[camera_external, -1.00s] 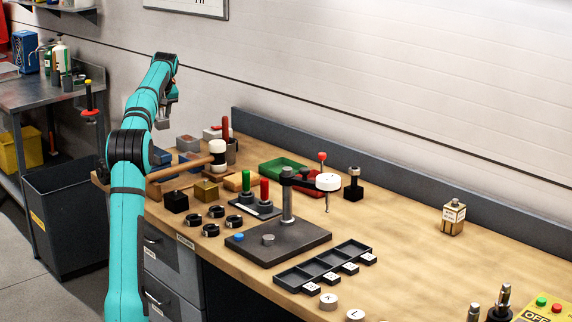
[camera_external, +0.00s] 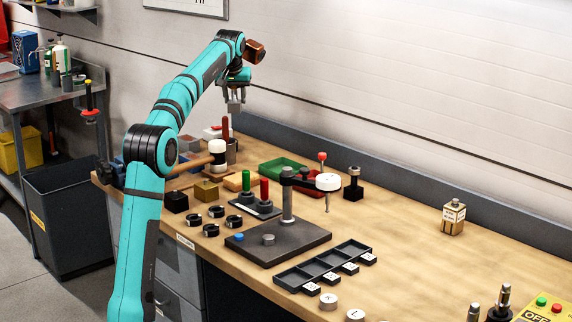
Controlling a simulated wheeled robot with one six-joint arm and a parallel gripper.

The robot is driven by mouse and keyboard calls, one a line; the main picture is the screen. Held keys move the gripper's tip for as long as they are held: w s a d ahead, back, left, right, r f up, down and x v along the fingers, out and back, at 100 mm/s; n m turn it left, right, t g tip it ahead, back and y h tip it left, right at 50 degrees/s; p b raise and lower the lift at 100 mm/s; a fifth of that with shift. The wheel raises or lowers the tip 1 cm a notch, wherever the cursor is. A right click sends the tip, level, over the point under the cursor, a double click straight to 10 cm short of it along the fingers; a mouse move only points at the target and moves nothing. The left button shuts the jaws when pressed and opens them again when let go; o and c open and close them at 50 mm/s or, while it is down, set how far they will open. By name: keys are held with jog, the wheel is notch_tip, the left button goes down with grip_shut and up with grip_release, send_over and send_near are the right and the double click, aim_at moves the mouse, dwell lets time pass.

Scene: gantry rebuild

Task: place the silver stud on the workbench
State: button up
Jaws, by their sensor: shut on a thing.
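My gripper (camera_external: 236,106) hangs in the air above the back left part of the workbench (camera_external: 400,232), pointing down. It is shut on a small silver-grey piece, which I take to be the silver stud. The piece is too small and too close in colour to the fingers to make out its shape. The gripper is clear of the bench top and of the things under it.
A mallet (camera_external: 217,152), a green tray (camera_external: 282,169) and a dark fixture (camera_external: 277,242) with a post crowd the left half. A black compartment tray (camera_external: 325,266) lies in front. The bench between is largely clear.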

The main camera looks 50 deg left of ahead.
jog(key=w+d+f+m+h, duration=0.1)
jog(key=w+d+f+m, duration=0.15)
jog(key=d, duration=1.85)
jog(key=w+d+f+m+t+h, duration=0.1)
jog(key=d+f+m, duration=0.2)
jog(key=d, duration=1.7)
jog(key=w+d+f+m+h, duration=0.1)
jog(key=d+f+m, duration=0.2)
jog(key=d, duration=1.8)
jog(key=s+d, duration=0.3)
jog(key=d, duration=1.5)
jog(key=s+d, duration=0.3)
jog(key=d, duration=1.4)
jog(key=shift+m, duration=0.35)
jog(key=shift+d+f, duration=0.15)
jog(key=shift+f, duration=2.4)
jog(key=shift+d+f, duration=0.1)
jog(key=shift+f, duration=2.45)
